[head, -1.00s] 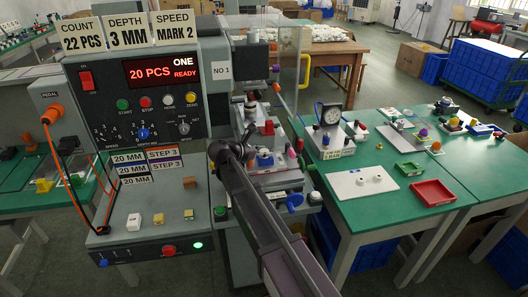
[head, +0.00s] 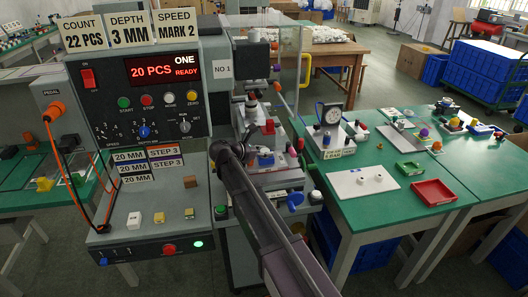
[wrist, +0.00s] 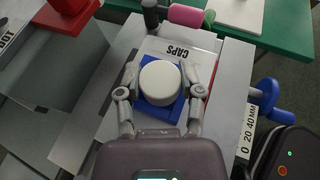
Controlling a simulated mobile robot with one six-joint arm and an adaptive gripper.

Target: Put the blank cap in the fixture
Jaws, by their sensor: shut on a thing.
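The blank cap (wrist: 160,83), white and round, is upright between the fingers of my gripper (wrist: 160,74) in the wrist view. My gripper is shut on its sides. In the head view my arm hides most of this spot and the cap.
A red block (wrist: 68,14) stands at the upper left in the wrist view, and a pink roller (wrist: 187,15) beyond the plate. A blue handwheel (wrist: 284,100) is at the right. In the head view, the control panel (head: 150,95) stands left of my arm.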

